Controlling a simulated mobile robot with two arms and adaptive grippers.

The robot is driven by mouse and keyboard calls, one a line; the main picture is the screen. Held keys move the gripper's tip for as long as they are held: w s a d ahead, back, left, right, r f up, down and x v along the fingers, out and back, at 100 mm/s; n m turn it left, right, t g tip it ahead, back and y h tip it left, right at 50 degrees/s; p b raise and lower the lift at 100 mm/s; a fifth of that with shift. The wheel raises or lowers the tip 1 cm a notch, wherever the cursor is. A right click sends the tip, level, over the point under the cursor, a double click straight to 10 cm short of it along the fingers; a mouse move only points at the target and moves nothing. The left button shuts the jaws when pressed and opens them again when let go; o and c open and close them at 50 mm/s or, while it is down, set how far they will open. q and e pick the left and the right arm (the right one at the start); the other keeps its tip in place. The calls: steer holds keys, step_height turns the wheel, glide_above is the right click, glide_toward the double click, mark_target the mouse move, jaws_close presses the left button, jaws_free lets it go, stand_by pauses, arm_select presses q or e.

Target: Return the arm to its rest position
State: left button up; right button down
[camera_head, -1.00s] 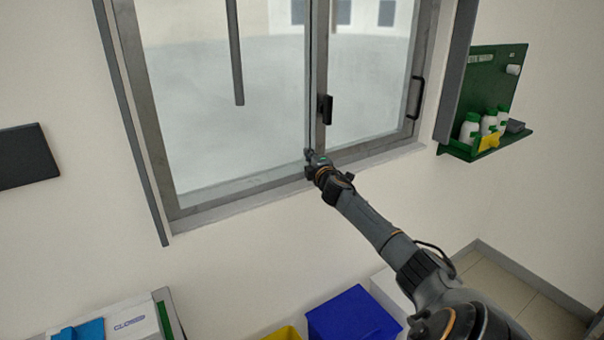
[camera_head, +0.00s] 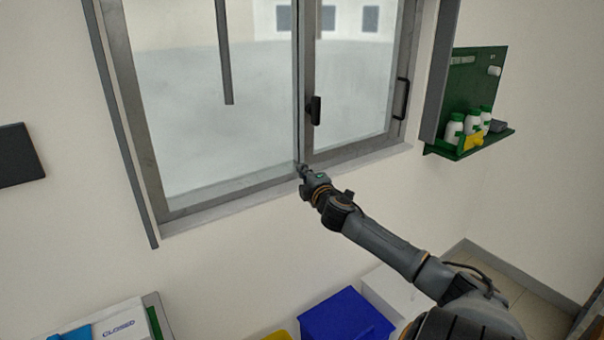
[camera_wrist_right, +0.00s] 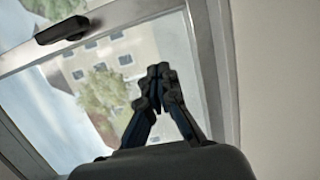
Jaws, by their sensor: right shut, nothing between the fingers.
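My right gripper (camera_head: 303,168) is in front of the lower frame of the window (camera_head: 235,205), near the upright where the two panes meet. It is shut and empty. In the right wrist view its fingertips (camera_wrist_right: 158,72) are together, with the window glass behind them. A dark window handle (camera_head: 315,110) is above the gripper, and it also shows in the right wrist view (camera_wrist_right: 62,30). The gripper is apart from this handle. I cannot tell whether the fingertips touch the frame. My left gripper is not in view.
A green wall shelf (camera_head: 470,148) with white bottles (camera_head: 472,124) and a yellow item is right of the window. Below are a blue bin (camera_head: 346,318), a white box (camera_head: 395,290) and a "CLOSED" sign (camera_head: 120,328). A dark panel (camera_head: 18,155) is on the left wall.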

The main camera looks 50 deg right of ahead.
steer(key=shift+s+a, duration=0.1)
steer(key=shift+a, duration=0.1)
steer(key=s+f+m+g+y, duration=0.1)
steer(key=s+f+m+g, duration=0.1)
steer(key=f, duration=0.9)
steer(key=s+f+m+g+y, duration=0.1)
steer(key=s+f+g, duration=0.15)
steer(key=f, duration=0.85)
steer(key=s+a+f+m+g+y, duration=0.1)
steer(key=s+a+f, duration=0.2)
steer(key=f, duration=0.4)
steer(key=s+a+f+m+g, duration=0.1)
steer(key=s+a+f, duration=0.1)
steer(key=s+f, duration=0.35)
steer(key=s+a+f+g+y, duration=0.1)
steer(key=s+a+f, duration=0.15)
steer(key=f, duration=0.65)
steer(key=s+a+f+m+g+y, duration=0.3)
steer(key=s+a+f+g+y, duration=0.15)
steer(key=s+a+f, duration=1.65)
steer(key=s+a+f+m+g+y+b, duration=0.1)
steer(key=s+a+f, duration=0.3)
steer(key=s+a, duration=0.6)
steer(key=a+g, duration=0.1)
steer(key=a, duration=0.3)
steer(key=shift+s+f, duration=0.15)
steer(key=shift+s, duration=0.1)
